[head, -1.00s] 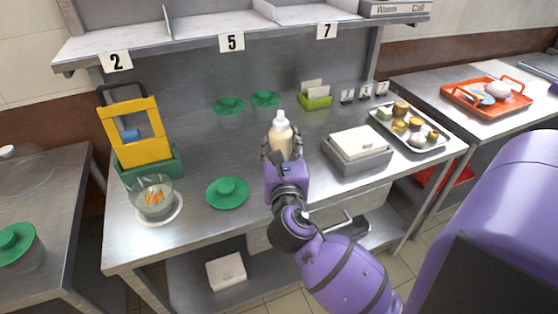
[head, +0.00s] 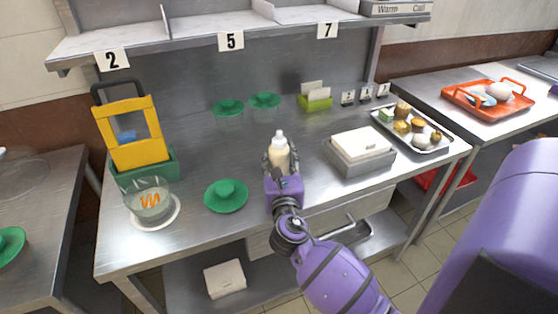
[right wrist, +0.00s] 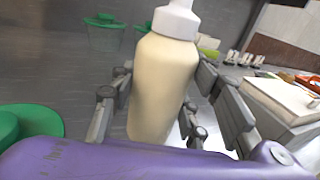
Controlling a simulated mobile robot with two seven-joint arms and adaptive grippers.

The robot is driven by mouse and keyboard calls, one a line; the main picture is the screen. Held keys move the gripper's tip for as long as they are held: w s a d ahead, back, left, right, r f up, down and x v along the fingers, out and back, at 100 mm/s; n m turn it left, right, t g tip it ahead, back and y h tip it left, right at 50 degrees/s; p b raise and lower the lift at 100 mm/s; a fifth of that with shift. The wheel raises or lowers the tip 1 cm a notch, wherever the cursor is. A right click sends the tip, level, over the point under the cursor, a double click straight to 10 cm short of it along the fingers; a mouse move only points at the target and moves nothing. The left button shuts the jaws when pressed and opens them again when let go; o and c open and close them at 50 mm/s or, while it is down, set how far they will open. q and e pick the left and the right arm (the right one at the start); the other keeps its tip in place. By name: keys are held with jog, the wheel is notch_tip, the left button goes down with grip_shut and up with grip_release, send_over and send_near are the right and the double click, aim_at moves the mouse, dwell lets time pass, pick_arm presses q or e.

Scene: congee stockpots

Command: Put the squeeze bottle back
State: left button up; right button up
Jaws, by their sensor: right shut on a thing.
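The squeeze bottle (head: 279,152) is cream-coloured with a white cap and nozzle, upright, over the middle of the steel table (head: 320,205). My right gripper (head: 279,168) is shut on it, coming from the front. In the right wrist view the bottle (right wrist: 163,85) stands between the fingers, with its lower end hidden behind my purple wrist. I cannot tell whether its base touches the table. My left gripper is not in view.
A green lid (head: 226,196) lies left of the bottle. A glass bowl (head: 150,203) sits further left. Green-lidded containers (head: 229,107) stand behind. A grey box of white napkins (head: 361,150) is to the right, with a metal tray of food (head: 413,130) beyond. Numbered shelves (head: 231,42) hang above.

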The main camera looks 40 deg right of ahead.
jog(key=shift+f, duration=0.1)
jog(key=o, duration=0.4)
jog(key=shift+f, duration=0.1)
jog(key=o, duration=0.4)
jog(key=shift+r, duration=0.25)
jog(key=v, duration=1.2)
jog(key=shift+s+b, duration=0.1)
jog(key=shift+b, duration=0.25)
